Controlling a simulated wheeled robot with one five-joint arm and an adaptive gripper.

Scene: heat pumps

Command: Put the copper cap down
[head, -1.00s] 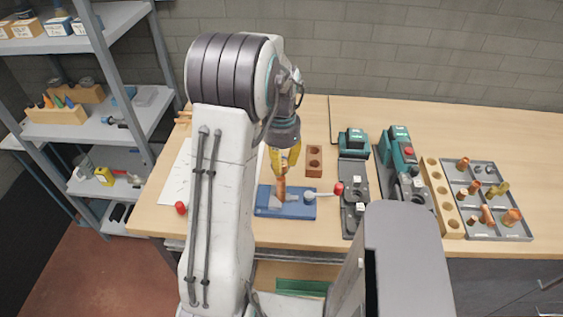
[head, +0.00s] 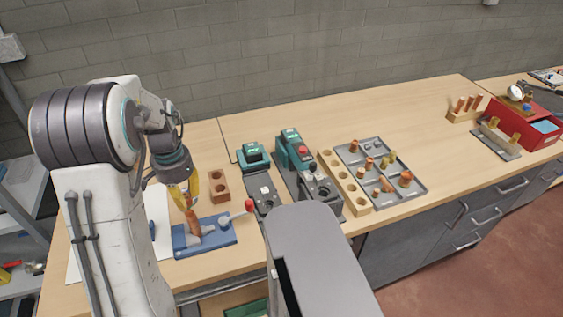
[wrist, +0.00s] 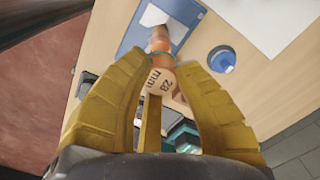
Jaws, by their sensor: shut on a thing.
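My gripper (head: 186,205) has yellow fingers pointing down over a blue fixture (head: 222,232) on the bench. In the wrist view the fingers (wrist: 164,70) close around a copper-coloured piece (wrist: 162,82) marked "28 mm", which I take to be the copper cap. A green ring shows around it. A copper length (head: 194,226) shows below the fingers in the head view, reaching down to the fixture. I cannot tell whether the cap and this length are separate or joined.
A red-knobbed lever (head: 249,205) is at the fixture's right. A brown holed block (head: 219,186) stands behind. Green-topped machines (head: 293,150), a wooden holed rack (head: 345,184) and a grey tray (head: 415,188) of copper fittings stand right. Clear bench lies behind the tray.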

